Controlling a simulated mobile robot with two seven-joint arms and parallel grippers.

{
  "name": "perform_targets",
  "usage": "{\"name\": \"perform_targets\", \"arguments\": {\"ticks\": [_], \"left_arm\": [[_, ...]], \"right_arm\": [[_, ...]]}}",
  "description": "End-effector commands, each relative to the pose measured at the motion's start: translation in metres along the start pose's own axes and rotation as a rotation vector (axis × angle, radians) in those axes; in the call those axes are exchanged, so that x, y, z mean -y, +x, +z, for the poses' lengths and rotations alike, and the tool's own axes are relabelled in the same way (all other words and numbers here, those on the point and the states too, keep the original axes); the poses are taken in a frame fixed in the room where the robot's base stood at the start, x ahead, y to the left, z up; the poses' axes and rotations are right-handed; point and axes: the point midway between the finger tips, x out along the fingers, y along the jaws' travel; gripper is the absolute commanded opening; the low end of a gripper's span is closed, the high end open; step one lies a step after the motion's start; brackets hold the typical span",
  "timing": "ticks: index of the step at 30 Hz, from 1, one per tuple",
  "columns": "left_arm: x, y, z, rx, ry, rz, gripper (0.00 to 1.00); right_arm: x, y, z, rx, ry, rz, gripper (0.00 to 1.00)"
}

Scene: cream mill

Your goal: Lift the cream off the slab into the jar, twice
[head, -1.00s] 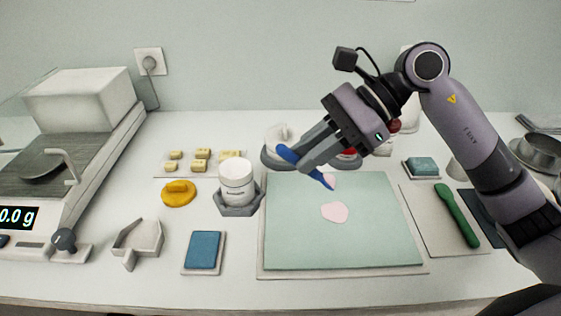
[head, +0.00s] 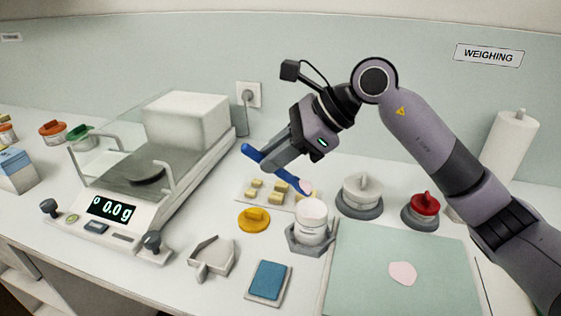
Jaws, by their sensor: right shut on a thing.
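My right gripper (head: 278,162) is shut on a blue spatula (head: 290,178). A pale pink dab of cream (head: 306,187) sits on the spatula's tip, just above the white jar (head: 311,212) in the picture. Whether the tip is over the jar's mouth or behind it, I cannot tell. The jar stands upright in a grey hexagonal holder (head: 306,243). A patch of pink cream (head: 403,273) lies on the pale green slab (head: 365,250) at the lower right. A yellow lid (head: 254,220) lies on the table left of the jar. My left gripper is out of view.
Small yellow blocks (head: 257,194), a white-topped pot (head: 361,192) and a red-topped pot (head: 424,206) stand behind.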

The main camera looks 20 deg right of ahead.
Motion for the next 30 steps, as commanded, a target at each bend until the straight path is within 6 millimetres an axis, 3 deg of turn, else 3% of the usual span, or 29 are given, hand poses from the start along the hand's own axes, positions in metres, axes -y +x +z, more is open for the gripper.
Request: {"name": "perform_targets", "arguments": {"ticks": [8,30], "left_arm": [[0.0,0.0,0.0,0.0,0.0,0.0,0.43],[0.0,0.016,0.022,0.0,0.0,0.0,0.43]], "right_arm": [[0.004,0.002,0.001,-0.006,0.011,-0.017,0.0],[-0.004,0.033,-0.031,-0.005,0.01,-0.017,0.0]]}}
